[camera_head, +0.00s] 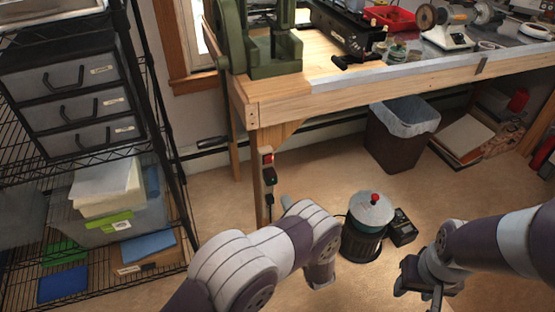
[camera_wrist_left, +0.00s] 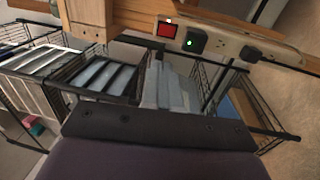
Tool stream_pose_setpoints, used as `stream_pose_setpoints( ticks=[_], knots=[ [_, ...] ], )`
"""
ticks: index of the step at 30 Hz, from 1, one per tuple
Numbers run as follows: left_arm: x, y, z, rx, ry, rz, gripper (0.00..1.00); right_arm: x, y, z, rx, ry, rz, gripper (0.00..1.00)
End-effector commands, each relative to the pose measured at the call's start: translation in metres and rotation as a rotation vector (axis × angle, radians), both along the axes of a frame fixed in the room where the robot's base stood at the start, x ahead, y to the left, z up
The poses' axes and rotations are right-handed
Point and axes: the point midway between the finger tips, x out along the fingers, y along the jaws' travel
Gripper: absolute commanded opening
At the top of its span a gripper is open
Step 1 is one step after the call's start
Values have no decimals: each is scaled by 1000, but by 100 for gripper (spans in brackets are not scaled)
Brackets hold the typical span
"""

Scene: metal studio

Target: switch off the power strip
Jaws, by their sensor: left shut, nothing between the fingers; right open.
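The power strip (camera_head: 268,178) is fixed upright along the front leg of the workbench, with a red switch (camera_head: 267,158) at its top. In the left wrist view the pale strip (camera_wrist_left: 226,44) runs across the top, with its red switch (camera_wrist_left: 167,29) and a black plug with a green light (camera_wrist_left: 194,41). My left gripper shows as a dark body (camera_wrist_left: 160,130) in that view, apart from the strip; its fingertips are hidden. In the head view my left forearm largely hides it. My right gripper (camera_head: 424,285) is open and empty at the lower right.
The wooden workbench (camera_head: 330,98) stands above the strip. A wire shelf (camera_head: 165,130) with drawers and bins is at the left. A lidded canister (camera_head: 365,240) with a red knob and a black device (camera_head: 402,228) stand on the floor between my arms. A waste bin (camera_head: 400,150) is under the bench.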

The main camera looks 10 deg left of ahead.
Motion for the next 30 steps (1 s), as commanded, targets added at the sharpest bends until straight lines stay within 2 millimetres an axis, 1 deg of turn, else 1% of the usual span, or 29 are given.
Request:
stream_pose_setpoints(
  ticks=[8, 11, 14, 24, 30],
  knots=[
    [1, 0, 0, -3, 1, -1, 0, 0, 0, 0, 0, 0, 0, 47],
    [6, 4, 1, -3, 1, 0, 0, 0, 0, -1, 0, 0, 0, 47],
    [18, 12, 2, -4, 1, 2, 0, 0, 0, -2, 0, 0, 0, 47],
    [78, 53, 11, -3, 0, 1, 0, 0, 0, -10, 0, 0, 0, 47],
    [105, 71, 15, -2, 3, -1, 0, 0, 0, -14, 0, 0, 0, 47]
  ],
)
